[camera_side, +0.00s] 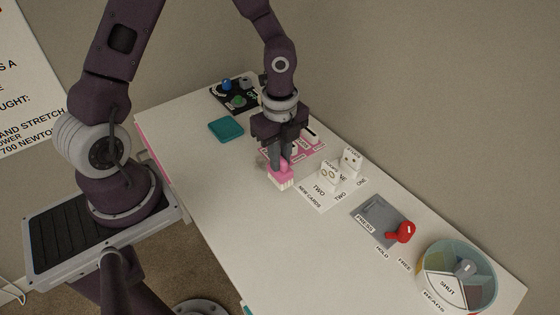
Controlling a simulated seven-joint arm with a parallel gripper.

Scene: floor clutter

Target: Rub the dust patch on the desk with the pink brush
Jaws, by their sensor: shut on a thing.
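My gripper (282,158) points down over the middle of the white desk (220,185). It is shut on the pink brush (280,174), whose pale bristles face down. The bristles are at or just above the desk top, left of the white card sheet; I cannot tell if they touch.
A teal square (226,129) lies to the left. Behind my gripper is a pink board (312,147), and farther back a black panel with knobs (233,98). To the right are white dice-like blocks (328,174), a grey press with a red knob (401,232), and a round divided bead tub (456,246).

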